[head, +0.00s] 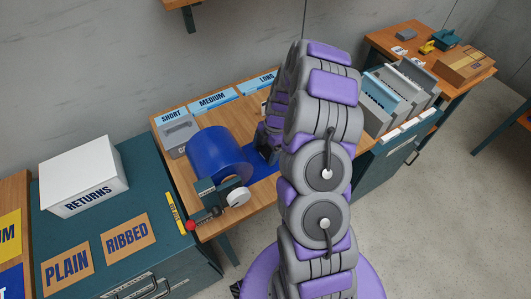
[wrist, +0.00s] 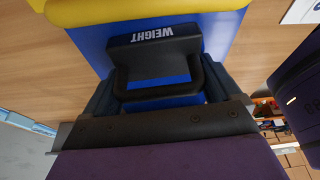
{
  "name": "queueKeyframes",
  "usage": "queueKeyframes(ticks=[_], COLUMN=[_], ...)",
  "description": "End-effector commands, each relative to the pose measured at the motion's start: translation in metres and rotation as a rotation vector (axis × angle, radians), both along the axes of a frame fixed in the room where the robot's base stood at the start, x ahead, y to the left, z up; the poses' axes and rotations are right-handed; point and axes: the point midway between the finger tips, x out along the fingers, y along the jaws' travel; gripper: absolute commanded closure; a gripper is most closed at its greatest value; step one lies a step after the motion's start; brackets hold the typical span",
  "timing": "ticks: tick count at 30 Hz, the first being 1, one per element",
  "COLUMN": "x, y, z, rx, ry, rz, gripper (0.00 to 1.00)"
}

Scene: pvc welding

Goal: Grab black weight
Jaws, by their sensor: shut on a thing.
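The black weight (wrist: 155,47) shows in the wrist view, with white "WEIGHT" lettering and a loop handle. My gripper (wrist: 157,88) is shut on its handle, with one finger at each side. The weight is in front of a blue surface (wrist: 88,42) with a yellow edge; I cannot tell whether it touches it. In the head view my gripper (head: 268,150) is low over the wooden bench, right of a large blue cylinder (head: 218,153). My arm hides most of the weight there.
The bench (head: 205,229) also holds a grey box (head: 179,134), bins marked SHORT, MEDIUM and LONG, and a small tool with a white disc (head: 238,197). Upright folders (head: 395,95) stand right of my arm. A white RETURNS box (head: 84,178) is at left. Open floor lies at right.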

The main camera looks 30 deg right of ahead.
Motion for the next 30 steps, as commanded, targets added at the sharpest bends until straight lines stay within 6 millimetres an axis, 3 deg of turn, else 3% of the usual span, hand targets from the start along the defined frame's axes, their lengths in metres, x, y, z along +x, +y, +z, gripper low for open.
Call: queueKeyframes(ticks=[8, 17, 23, 30], x=[-0.001, -0.001, -0.001, -0.001], y=[0.007, 0.003, 0.002, 0.004], z=[-0.002, 0.001, 0.021, 0.064], rx=[-0.007, -0.002, -0.003, -0.006], ry=[0.005, 0.004, -0.001, -0.002], rz=[0.004, 0.003, 0.002, 0.004], gripper=[0.8, 0.8, 0.8, 0.8])
